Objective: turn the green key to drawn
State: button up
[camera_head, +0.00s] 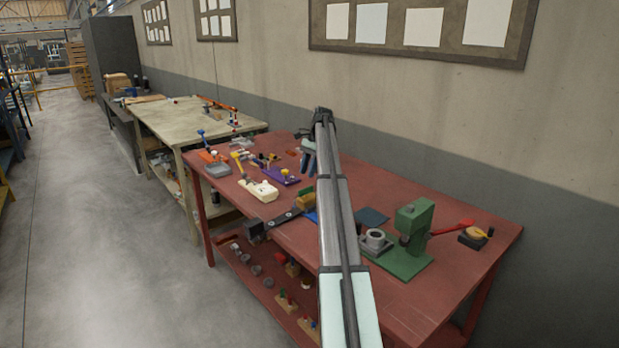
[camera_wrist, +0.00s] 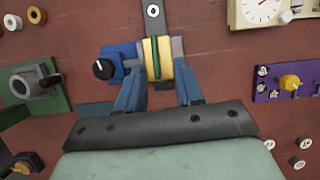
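In the wrist view a rounded tan-yellow block (camera_wrist: 166,60) carries a thin green strip, which looks like the green key (camera_wrist: 155,58), running up and down the picture. A blue box (camera_wrist: 128,58) with a black knob (camera_wrist: 103,68) sits at its left. The tan block also shows in the head view (camera_head: 306,201), on the red table. My gripper (camera_wrist: 160,70) is open, its two blue fingers apart on either side of the block in the picture. In the head view my gripper (camera_head: 308,160) hangs above the block, apparently clear of it.
A green press (camera_head: 415,230) with a red handle stands to the right. A cream box with a dial (camera_head: 262,190) and a purple board (camera_head: 281,176) lie to the left. A dark bar (camera_head: 280,219) extends from near the block. The wall is behind the table.

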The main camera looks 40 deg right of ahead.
jog(key=w+a+n+g+h, duration=0.1)
jog(key=w+a, duration=0.1)
jog(key=a, duration=0.8)
jog(key=w+a+n, duration=0.1)
jog(key=w+a, duration=0.2)
jog(key=a, duration=0.7)
jog(key=m+h, duration=0.3)
jog(key=h, duration=0.9)
send_near(306, 188)
jog(key=shift+t, duration=0.4)
jog(key=x, duration=1)
jog(key=shift+s+f, duration=0.1)
jog(key=shift+s, duration=0.1)
grip_shut()
